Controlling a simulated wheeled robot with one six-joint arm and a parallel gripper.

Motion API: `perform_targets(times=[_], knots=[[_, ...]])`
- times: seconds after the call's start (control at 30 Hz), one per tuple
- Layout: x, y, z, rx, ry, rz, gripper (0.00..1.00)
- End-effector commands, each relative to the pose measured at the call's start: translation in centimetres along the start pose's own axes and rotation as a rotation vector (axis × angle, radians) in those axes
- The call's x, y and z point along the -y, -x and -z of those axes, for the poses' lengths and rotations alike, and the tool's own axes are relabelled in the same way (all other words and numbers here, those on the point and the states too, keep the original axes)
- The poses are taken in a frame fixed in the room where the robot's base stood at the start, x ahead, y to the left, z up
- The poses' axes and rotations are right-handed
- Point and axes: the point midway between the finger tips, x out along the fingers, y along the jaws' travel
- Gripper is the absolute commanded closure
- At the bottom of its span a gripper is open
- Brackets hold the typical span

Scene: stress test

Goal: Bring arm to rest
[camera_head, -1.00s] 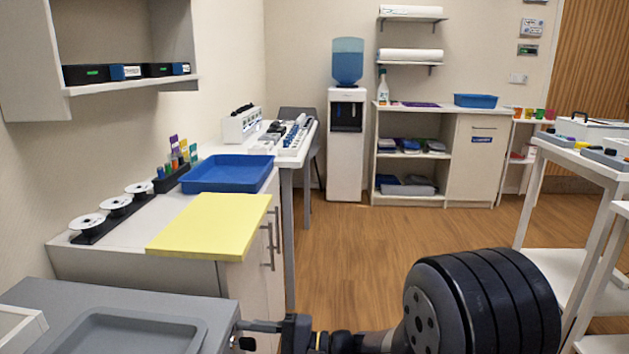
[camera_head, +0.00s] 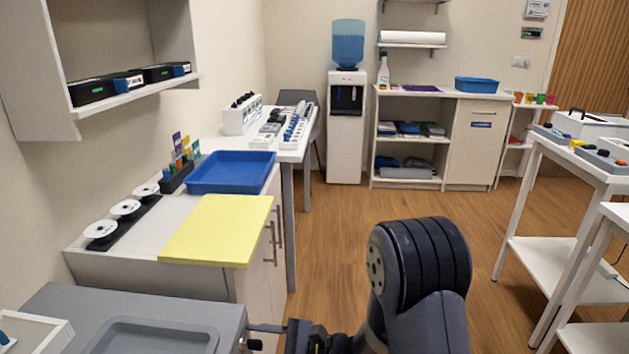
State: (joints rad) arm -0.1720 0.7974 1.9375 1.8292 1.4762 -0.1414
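My arm shows at the bottom of the head view, with a thick black ribbed joint at right of centre. My gripper (camera_head: 256,336) is at the bottom edge, left of the arm, pointing left. It lies beside the right edge of a grey top (camera_head: 232,318) with a shallow tray recess. Only part of the gripper shows, small and dark, and its opening is unclear. I see nothing held in it.
A white counter at left bears a yellow board (camera_head: 218,228), a blue tray (camera_head: 232,172) and several white spools (camera_head: 126,208). A water cooler (camera_head: 346,112) stands at the back. White shelved tables (camera_head: 560,262) stand at right. The wooden floor between is clear.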

Motion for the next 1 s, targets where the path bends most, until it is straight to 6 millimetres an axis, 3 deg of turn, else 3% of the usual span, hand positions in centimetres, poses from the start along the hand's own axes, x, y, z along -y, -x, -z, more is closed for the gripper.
perform_targets(times=[0.6,1.0], knots=[[0.15,0.00,-0.36,-0.012,-0.405,0.000,0.53],[-0.02,-0.01,-0.06,-0.014,-0.519,0.000,0.53]])
